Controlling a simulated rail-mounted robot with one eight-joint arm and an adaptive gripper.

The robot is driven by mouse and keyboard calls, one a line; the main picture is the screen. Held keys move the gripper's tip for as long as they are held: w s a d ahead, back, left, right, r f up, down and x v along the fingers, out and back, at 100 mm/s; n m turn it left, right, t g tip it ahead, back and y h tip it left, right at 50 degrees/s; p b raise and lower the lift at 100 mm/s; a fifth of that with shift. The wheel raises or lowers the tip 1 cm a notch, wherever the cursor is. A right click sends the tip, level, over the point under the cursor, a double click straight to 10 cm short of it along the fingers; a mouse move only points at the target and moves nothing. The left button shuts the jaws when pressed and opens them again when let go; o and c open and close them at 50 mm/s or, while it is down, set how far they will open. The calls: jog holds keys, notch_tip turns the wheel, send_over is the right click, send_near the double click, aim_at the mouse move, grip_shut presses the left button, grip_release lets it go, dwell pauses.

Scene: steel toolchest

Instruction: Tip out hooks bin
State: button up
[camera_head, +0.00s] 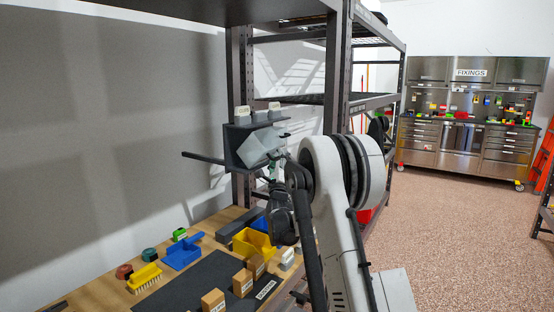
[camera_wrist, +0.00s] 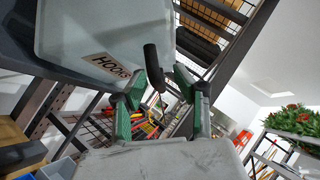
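The hooks bin is a pale grey box labelled HOOKS in the wrist view (camera_wrist: 105,28), where it fills the upper left. In the head view the bin (camera_head: 258,148) is tilted, corner down, in front of a dark grey rack. My gripper (camera_wrist: 160,77) has green fingers that stand apart at the bin's lower right edge, with a black rod-like part between them. In the head view my gripper (camera_head: 277,165) is just right of the bin and partly hidden. Whether the fingers press on that part is unclear. The bin's inside is hidden.
Below is a wooden bench with a dark mat (camera_head: 190,285), a yellow bin (camera_head: 252,243), a blue dustpan (camera_head: 183,252), a yellow brush (camera_head: 144,279) and brown boxes (camera_head: 243,281). A shelf post (camera_head: 240,70) stands behind.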

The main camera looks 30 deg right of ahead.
jog(key=shift+s, duration=0.1)
jog(key=v, duration=1.2)
dwell(0.4)
jog(key=s+a+r+n+g+y, duration=0.2)
jog(key=a+r+n+y, duration=0.35)
jog(key=a+n, duration=0.4)
jog(key=s+a+n+g+y, duration=0.3)
jog(key=s+a+n+y, duration=0.1)
jog(key=s+a+n, duration=0.4)
jog(key=s+a+f+n+g, duration=0.3)
jog(key=s+f+n, duration=0.1)
jog(key=s, duration=0.7)
jog(key=s+a+f+n+g+y, duration=0.1)
jog(key=s+a+f+n+g, duration=0.2)
jog(key=s, duration=0.7)
jog(key=s+a+f+n+g+y, duration=0.1)
jog(key=s+a+f+n+g, duration=0.2)
jog(key=s+f+n, duration=0.3)
jog(key=s+a, duration=0.1)
jog(key=s, duration=0.4)
jog(key=shift+s+a+n, duration=0.3)
jog(key=shift+a+n, duration=0.05)
jog(key=shift+a, duration=0.05)
